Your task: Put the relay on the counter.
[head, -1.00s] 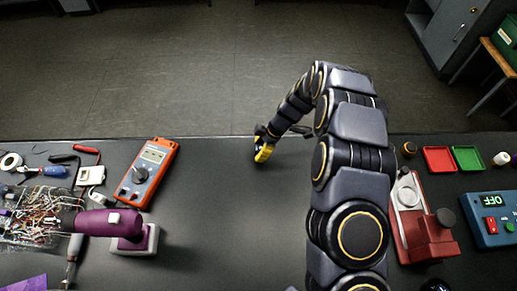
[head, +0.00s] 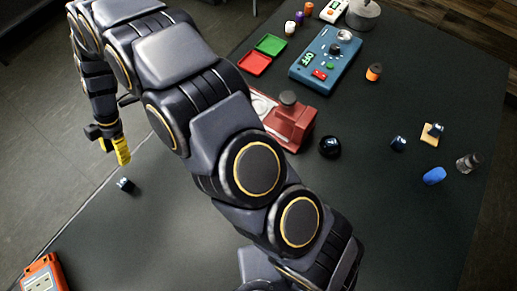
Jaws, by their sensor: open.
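A small dark block with a pale side, which looks like the relay (head: 125,185), sits on the dark counter (head: 190,230) at the left in the head view. My gripper (head: 122,157), with yellow fingers, hangs just above the block and a little to its left in the picture. It is open and empty, and a gap shows between the fingertips and the block. The fingers are seen from one side, so their spacing is hard to see.
A red device (head: 290,122), a black knob (head: 330,146) and a blue power unit (head: 326,60) stand right of my arm. Red (head: 254,63) and green (head: 271,44) trays lie behind. An orange meter (head: 44,275) is at lower left. Counter around the block is clear.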

